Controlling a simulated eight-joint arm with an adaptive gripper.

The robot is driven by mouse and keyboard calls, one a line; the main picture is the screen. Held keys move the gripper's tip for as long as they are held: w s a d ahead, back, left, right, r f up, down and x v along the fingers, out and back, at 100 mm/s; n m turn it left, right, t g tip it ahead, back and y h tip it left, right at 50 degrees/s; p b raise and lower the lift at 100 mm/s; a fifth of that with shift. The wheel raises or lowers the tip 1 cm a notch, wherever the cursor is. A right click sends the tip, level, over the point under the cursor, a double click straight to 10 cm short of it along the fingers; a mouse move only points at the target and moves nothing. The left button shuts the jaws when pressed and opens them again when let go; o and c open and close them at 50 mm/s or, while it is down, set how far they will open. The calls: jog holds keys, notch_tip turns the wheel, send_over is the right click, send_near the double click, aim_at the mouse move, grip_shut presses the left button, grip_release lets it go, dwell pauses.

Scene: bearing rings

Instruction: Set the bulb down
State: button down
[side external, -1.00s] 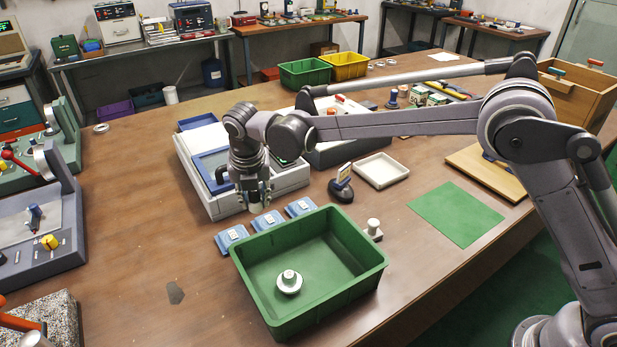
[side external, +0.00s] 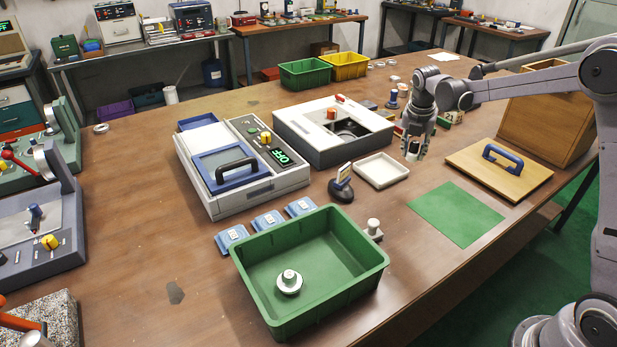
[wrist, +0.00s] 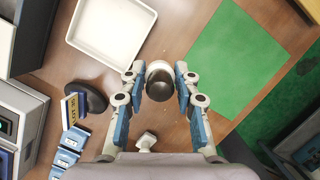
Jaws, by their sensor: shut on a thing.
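My gripper (side external: 414,151) is shut on a short rounded piece, pale with a dark end, which I take to be the bulb (wrist: 159,82). The bulb shows as a small pale shape between the fingers in the side view (side external: 412,149). It hangs above the brown table, near the white tray (side external: 358,170) and the green mat (side external: 456,214). In the wrist view the tray (wrist: 75,28) lies to the upper left and the mat (wrist: 236,70) to the right. The bulb's underside is hidden.
A green bin (side external: 345,297) holding a round metal part (side external: 289,282) stands in front. A wooden board with a blue handle (side external: 500,170) lies to the right. A dark-based stand (side external: 341,190) and a small white-topped part (side external: 373,229) stand nearby. The mat is bare.

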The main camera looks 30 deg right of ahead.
jog(key=s+d+m, duration=0.3)
jog(key=s+d, duration=0.9)
jog(key=d, duration=0.2)
send_over(428, 185)
jog(key=shift+g, duration=0.4)
jog(key=f, duration=0.4)
jog(key=a+f, duration=0.1)
jog(key=f, duration=0.2)
jog(key=shift+s+f, duration=0.1)
jog(key=shift+s, duration=0.15)
jog(key=shift+a+x, duration=0.2)
jog(key=shift+x, duration=0.8)
jog(key=shift+a+x, duration=0.25)
jog(key=shift+x, duration=0.75)
jog(key=shift+s+f, duration=0.1)
jog(key=shift+f, duration=0.05)
jog(key=c, duration=1)
grip_release()
